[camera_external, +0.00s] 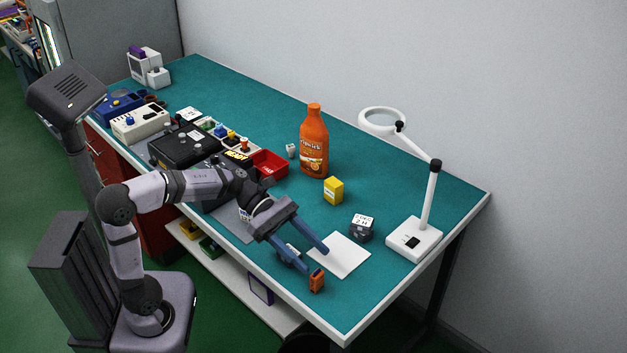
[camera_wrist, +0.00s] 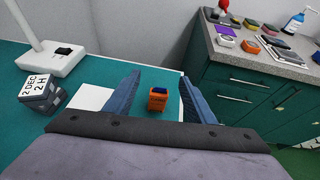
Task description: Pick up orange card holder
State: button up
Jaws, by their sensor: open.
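The orange card holder (camera_external: 317,281) is a small upright orange block near the front edge of the teal table. In the wrist view the orange card holder (camera_wrist: 158,99) has a dark blue top and shows between my fingers, a little ahead of the palm. My gripper (camera_external: 317,261) is open, with its two dark blue fingers spread apart. In the external view one fingertip is close to the holder's upper left and the other is farther back, over the white sheet. In the wrist view my gripper (camera_wrist: 160,85) has nothing held in it. I cannot tell whether a finger touches the holder.
A white sheet (camera_external: 340,257) lies beside the holder. A dark date cube (camera_external: 361,227), a yellow box (camera_external: 333,190), an orange bottle (camera_external: 314,142) and a white magnifier lamp base (camera_external: 413,240) stand farther back. The table's front edge is close to the holder.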

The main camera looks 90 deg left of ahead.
aim_at(320, 280)
notch_tip(320, 280, down, 5)
jog(key=shift+b+x, duration=0.45)
jog(key=shift+x, duration=3.2)
jog(key=shift+s+d+f, duration=0.1)
jog(key=shift+s, duration=0.05)
jog(key=c, duration=1.1)
